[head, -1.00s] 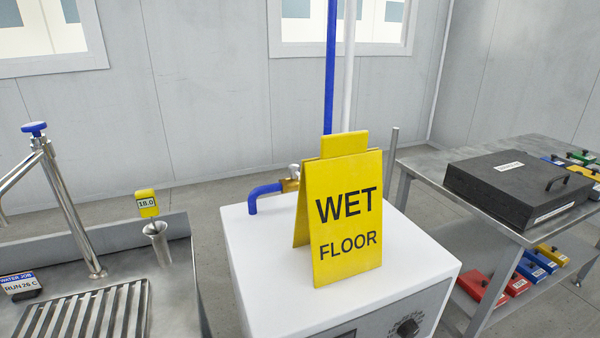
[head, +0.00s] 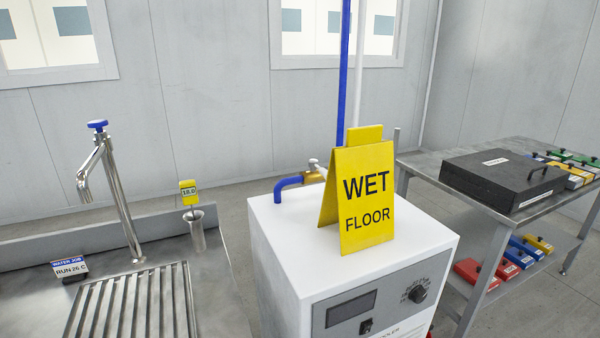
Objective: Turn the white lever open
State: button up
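A brass valve (head: 313,177) sits at the back of the white cabinet's top, joined to a bent blue pipe (head: 288,182). A small whitish piece (head: 314,164) shows on top of the valve; I cannot tell if it is the white lever's end or which way the lever is turned. A yellow WET FLOOR sign (head: 366,203) stands upright in front and hides the valve's right side. My gripper is not in view.
The white cabinet (head: 290,240) has a dial panel. On the left is a steel sink with a blue-knobbed tap (head: 120,190) and a RUN 26 C card (head: 70,267). On the right, a table (head: 425,172) bears a black case (head: 500,178). Floor shows between the sink and cabinet.

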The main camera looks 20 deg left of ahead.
aim_at(313, 164)
jog(key=u, duration=0.95)
jog(key=i, duration=1.1)
jog(key=z, duration=0.1)
